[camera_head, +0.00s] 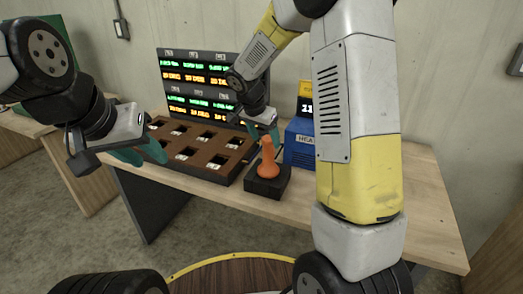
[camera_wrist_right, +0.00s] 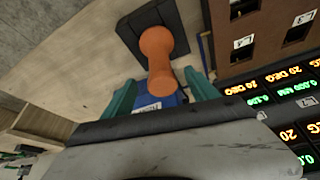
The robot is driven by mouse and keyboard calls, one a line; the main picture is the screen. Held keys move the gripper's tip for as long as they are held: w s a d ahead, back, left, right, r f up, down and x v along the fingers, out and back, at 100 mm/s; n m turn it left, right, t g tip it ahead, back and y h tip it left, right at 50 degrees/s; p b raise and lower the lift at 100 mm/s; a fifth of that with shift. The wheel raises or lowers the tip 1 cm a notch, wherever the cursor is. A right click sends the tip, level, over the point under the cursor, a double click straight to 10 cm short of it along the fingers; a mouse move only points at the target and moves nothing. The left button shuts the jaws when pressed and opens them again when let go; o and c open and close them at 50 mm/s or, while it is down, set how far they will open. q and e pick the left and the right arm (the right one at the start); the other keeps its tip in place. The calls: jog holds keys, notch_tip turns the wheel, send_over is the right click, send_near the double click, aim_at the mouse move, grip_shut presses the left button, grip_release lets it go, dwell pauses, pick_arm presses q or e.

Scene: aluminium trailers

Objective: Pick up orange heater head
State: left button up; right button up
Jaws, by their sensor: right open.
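The orange heater head (camera_head: 267,160) stands upright on a small black base (camera_head: 265,187) near the table's front edge. My right gripper (camera_head: 263,130) is open just above and behind it, with teal fingers pointing down toward it. In the right wrist view, the heater head (camera_wrist_right: 158,50) lies in line with the gap between the open fingers (camera_wrist_right: 160,77); its near end reaches between the fingertips, with no clear contact. My left gripper (camera_head: 142,154) hangs empty to the left, by the table's front left edge, with its teal fingers apart.
A brown tray with several slots (camera_head: 206,137) lies left of the heater head. Behind it stands a display panel (camera_head: 190,75). A blue heater box (camera_head: 300,140) stands close behind the head on the right. The wooden table (camera_head: 425,205) is bare on the far right.

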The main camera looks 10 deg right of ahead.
aim_at(269, 151)
jog(key=x, duration=0.7)
jog(key=shift+f, duration=0.4)
jog(key=shift+w, duration=0.1)
grip_shut()
